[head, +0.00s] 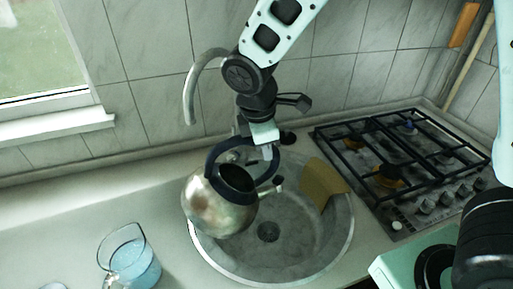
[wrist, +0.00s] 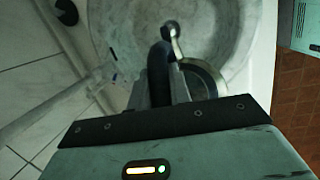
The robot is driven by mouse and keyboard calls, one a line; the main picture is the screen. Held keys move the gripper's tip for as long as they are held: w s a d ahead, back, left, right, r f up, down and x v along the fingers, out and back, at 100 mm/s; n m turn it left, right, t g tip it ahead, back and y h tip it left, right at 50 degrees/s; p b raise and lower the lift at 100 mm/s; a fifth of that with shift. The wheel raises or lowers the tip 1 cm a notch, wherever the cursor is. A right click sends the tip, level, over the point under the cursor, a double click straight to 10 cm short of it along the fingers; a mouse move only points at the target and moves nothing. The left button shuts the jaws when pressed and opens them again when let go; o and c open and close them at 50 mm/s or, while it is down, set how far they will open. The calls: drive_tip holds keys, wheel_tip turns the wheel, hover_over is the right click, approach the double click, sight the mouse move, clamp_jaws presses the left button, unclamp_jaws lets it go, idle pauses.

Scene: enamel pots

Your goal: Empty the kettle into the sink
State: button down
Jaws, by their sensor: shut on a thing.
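The kettle (head: 222,208), a rounded metal body with a dark opening and a dark blue handle, hangs over the left part of the round sink (head: 310,262) in the head view. It looks tilted, and whether any liquid is leaving it cannot be told. My gripper (head: 266,146) is shut on the kettle's handle from above. In the wrist view the dark handle (wrist: 158,72) runs between the fingers, and a metal part of the kettle (wrist: 205,78) shows to the right. The sink basin (wrist: 225,30) lies beyond it.
A curved faucet (head: 190,92) rises behind the sink, close to my arm. A yellowish sponge-like block (head: 322,184) sits at the sink's right side. A gas stove (head: 392,172) is to the right. A clear jug of bluish liquid (head: 135,265) stands on the counter at front left.

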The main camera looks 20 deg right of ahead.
drive_tip(key=shift+d+f+y, duration=0.2)
drive_tip(key=shift+d+y, duration=0.5)
drive_tip(key=shift+d, duration=0.3)
drive_tip(key=shift+w+d+f+y+b, duration=0.1)
drive_tip(key=shift+d+f+y+b, duration=0.15)
drive_tip(key=shift+d+f+y, duration=0.3)
drive_tip(key=shift+d+f+y+b, duration=0.25)
drive_tip(key=shift+d+f, duration=0.05)
drive_tip(key=shift+d, duration=0.4)
drive_tip(key=d+f+y+b, duration=0.7)
drive_tip(key=d+f+b, duration=0.1)
drive_tip(key=b, duration=0.4)
drive_tip(key=shift+d+m+y, duration=0.3)
drive_tip(key=shift+d+m, duration=0.1)
drive_tip(key=shift+d, duration=0.5)
drive_tip(key=shift+b, duration=0.3)
idle(1.6)
